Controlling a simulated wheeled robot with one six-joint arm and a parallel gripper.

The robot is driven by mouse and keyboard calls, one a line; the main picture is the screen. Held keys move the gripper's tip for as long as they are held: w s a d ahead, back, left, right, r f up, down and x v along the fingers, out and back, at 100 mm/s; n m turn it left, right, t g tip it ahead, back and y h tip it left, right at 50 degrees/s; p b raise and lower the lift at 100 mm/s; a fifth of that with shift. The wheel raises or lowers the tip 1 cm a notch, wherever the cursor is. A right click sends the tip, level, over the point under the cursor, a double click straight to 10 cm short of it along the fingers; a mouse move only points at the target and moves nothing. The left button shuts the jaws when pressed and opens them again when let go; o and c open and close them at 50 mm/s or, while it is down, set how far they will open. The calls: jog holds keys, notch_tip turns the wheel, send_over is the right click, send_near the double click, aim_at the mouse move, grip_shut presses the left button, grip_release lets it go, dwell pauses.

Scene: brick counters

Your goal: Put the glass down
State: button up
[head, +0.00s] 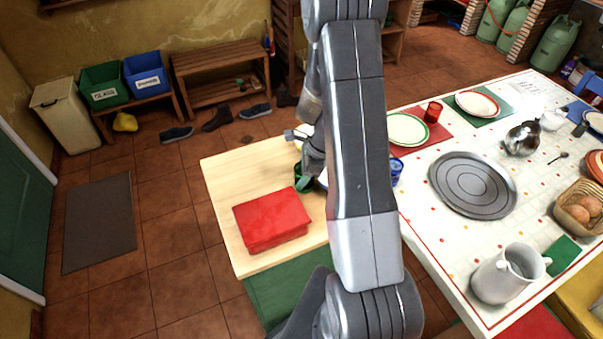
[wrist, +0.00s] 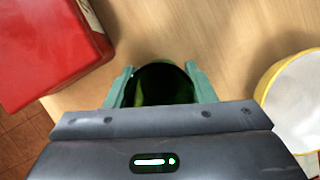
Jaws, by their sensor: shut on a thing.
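The glass is dark green, and its round mouth (wrist: 163,84) faces the camera in the wrist view. My gripper (wrist: 162,90) is shut on it, with one greenish finger on each side. In the head view the green glass (head: 303,184) shows at the end of my arm, over the light wooden table (head: 228,178) behind the red box. My arm hides part of it there. I cannot tell whether its base touches the wood.
A red box (head: 271,219) stands close by; it also shows in the wrist view (wrist: 50,45). A white, yellow-rimmed bowl or cup (wrist: 297,95) is at the right. Bare wood lies beyond the glass. A laid table (head: 440,243) with a grey jug (head: 497,277) stands at right.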

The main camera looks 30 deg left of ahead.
jog(key=shift+f, duration=0.2)
jog(key=o, duration=1.1)
jog(key=shift+r, duration=0.1)
jog(key=shift+c, duration=0.2)
